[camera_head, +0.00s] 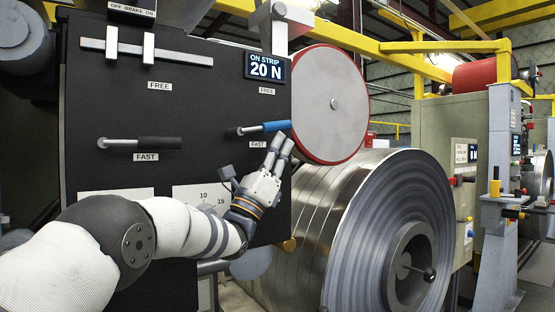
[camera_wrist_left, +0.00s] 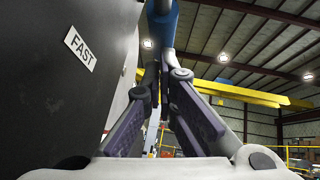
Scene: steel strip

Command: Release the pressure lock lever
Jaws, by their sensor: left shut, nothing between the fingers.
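A lever with a blue handle (camera_head: 276,126) sticks out from the black panel, lying nearly level beside a FAST label (camera_head: 258,144). A FREE label (camera_head: 267,91) is above it. My left gripper (camera_head: 284,139) is just below the outer part of the blue handle, fingers pointing up. It is shut and empty. In the left wrist view the blue handle (camera_wrist_left: 163,22) is beyond the fingertips of the gripper (camera_wrist_left: 163,68); whether they touch cannot be told. A second lever with a black handle (camera_head: 160,143) lies level by another FAST label (camera_head: 146,157). My right gripper is not in view.
The black panel (camera_head: 90,120) is close behind my left arm. A display (camera_head: 265,68) reads ON STRIP 20 N. A grey disc with a red rim (camera_head: 330,104) and a large steel strip coil (camera_head: 330,220) are close to the right of the gripper.

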